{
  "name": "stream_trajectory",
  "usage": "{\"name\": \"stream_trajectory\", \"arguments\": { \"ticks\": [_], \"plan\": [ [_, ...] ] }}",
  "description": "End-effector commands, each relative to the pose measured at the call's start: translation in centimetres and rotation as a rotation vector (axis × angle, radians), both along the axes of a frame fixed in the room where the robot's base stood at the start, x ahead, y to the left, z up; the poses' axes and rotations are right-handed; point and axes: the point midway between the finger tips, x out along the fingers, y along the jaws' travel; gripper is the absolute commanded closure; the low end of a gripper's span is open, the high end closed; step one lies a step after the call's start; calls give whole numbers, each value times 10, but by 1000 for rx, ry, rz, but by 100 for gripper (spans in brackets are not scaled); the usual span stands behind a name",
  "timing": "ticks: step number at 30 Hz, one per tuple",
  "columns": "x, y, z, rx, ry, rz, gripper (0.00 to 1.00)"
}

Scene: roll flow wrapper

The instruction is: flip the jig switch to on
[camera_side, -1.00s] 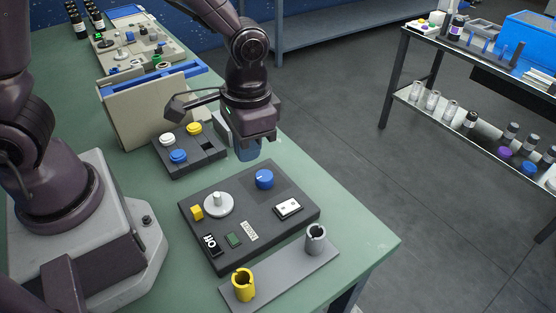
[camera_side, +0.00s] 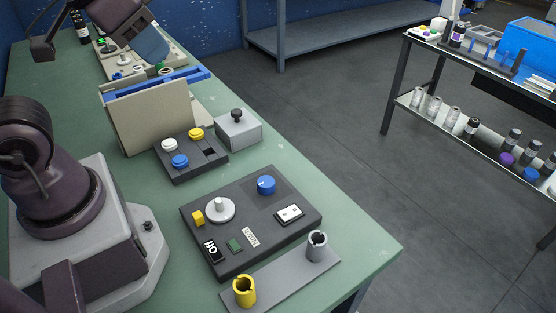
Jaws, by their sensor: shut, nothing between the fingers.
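A dark control panel (camera_side: 255,244) lies on the green bench. It bears a black switch with white lettering (camera_side: 212,251) at its front left corner and a white rocker switch (camera_side: 289,213) on its right. I cannot tell which is the jig switch, nor read either one's position surely. My gripper (camera_side: 153,50) is at the upper left, raised over the back of the bench, far from this panel. Its blue-grey fingers are shut and empty. It partly hides a beige board with small parts (camera_side: 112,72) behind it.
The dark panel also has a blue knob (camera_side: 266,184), a silver dial (camera_side: 220,210) and a yellow block (camera_side: 197,218). A button box (camera_side: 191,160), a grey box with a black knob (camera_side: 238,130) and an upright beige panel (camera_side: 150,112) stand behind. A plate (camera_side: 280,277) holds yellow and grey cups in front.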

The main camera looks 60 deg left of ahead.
Motion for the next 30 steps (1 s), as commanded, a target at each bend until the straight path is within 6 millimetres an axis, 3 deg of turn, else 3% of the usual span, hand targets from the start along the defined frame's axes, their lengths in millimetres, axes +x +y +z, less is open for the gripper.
{"name": "stream_trajectory", "arguments": {
  "ticks": [5,9,17,23,30],
  "plan": [
    [1,-2,-1,0,8,-13,100],
    [6,-9,-15,0,79,-42,100],
    [39,-32,-46,-22,281,-67,100],
    [69,-56,-76,-73,423,106,100],
    [104,-87,-125,-114,556,481,100]
  ]
}}
